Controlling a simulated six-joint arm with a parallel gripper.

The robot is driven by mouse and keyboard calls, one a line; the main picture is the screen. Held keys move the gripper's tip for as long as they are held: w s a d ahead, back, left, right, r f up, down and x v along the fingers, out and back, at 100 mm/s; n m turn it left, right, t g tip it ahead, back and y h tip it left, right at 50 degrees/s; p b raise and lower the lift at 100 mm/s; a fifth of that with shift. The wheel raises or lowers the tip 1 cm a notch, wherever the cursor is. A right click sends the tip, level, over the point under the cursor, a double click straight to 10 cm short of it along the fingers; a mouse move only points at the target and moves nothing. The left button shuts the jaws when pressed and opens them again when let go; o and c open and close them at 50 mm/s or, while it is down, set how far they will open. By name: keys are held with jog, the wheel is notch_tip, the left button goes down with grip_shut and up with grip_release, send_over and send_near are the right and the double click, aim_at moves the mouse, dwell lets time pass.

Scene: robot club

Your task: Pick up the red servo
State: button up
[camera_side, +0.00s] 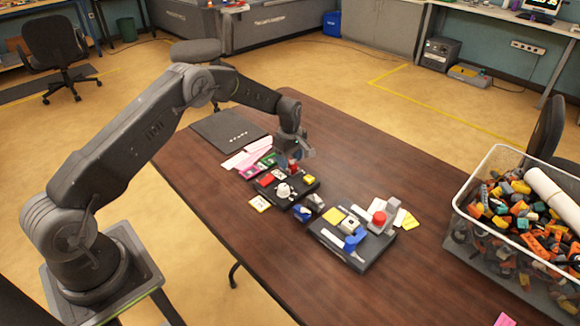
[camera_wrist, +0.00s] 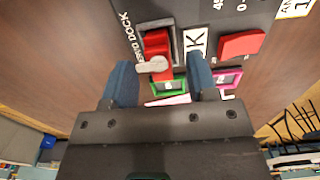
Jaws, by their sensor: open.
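The red servo (camera_wrist: 156,43) with a pale horn (camera_wrist: 152,66) sits in a slot marked as a servo dock on a black board (camera_wrist: 187,12) in the wrist view. In the side view the red servo (camera_side: 293,166) shows just below my gripper (camera_side: 296,153), at the far edge of the black board (camera_side: 300,196). My gripper (camera_wrist: 160,64) is open, with one blue-grey finger on each side of the servo's horn end in the wrist view. The fingers look apart from the servo. Their exact height over it is hard to tell.
A flat red block (camera_wrist: 241,44) lies on the same board, also seen in the side view (camera_side: 265,180), near a white figure (camera_side: 284,190). A second black board (camera_side: 340,249) holds several parts. A clear bin (camera_side: 520,225) of parts stands right. The table's near left (camera_side: 225,205) is clear.

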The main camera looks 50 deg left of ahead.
notch_tip(320, 180, down, 2)
jog(key=shift+f, duration=0.1)
jog(key=c, duration=0.8)
jog(key=shift+c, duration=0.2)
